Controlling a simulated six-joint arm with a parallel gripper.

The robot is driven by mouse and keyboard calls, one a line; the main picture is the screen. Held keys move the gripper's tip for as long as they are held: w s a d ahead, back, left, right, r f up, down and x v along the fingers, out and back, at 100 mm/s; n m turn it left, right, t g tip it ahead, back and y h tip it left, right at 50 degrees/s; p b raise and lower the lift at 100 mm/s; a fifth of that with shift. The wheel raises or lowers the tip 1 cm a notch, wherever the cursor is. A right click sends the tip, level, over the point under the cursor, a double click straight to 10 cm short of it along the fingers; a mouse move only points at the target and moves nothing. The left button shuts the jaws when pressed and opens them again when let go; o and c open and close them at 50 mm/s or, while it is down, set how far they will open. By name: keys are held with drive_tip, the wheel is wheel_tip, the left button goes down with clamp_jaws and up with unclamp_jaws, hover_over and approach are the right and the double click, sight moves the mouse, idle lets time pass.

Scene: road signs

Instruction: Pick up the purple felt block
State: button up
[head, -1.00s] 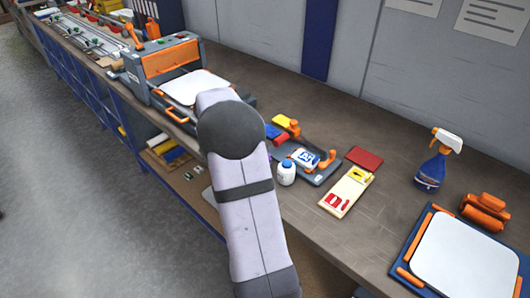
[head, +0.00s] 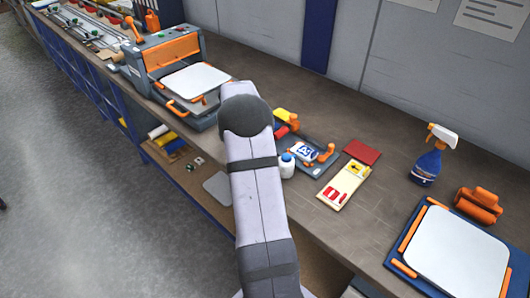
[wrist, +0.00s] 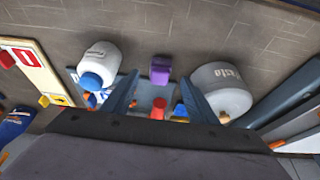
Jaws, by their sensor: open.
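My gripper (wrist: 160,80) is open, with one blue-grey finger on each side of the block's line. The block shows between and slightly beyond the fingertips; I cannot tell how far above it they are. In the head view my own arm covers the gripper, and I cannot make out the purple block there.
A white bottle with blue cap (wrist: 98,58) stands left of the fingers, and a grey roll-like cylinder (wrist: 221,88) is close on the right. A red cylinder (wrist: 158,108) is between the fingers, nearer my palm. A spray bottle (head: 430,160) stands farther right on the bench.

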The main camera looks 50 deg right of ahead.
drive_tip(key=shift+p+x, duration=1.25)
drive_tip(key=shift+x, duration=1.2)
drive_tip(key=c, duration=1.1)
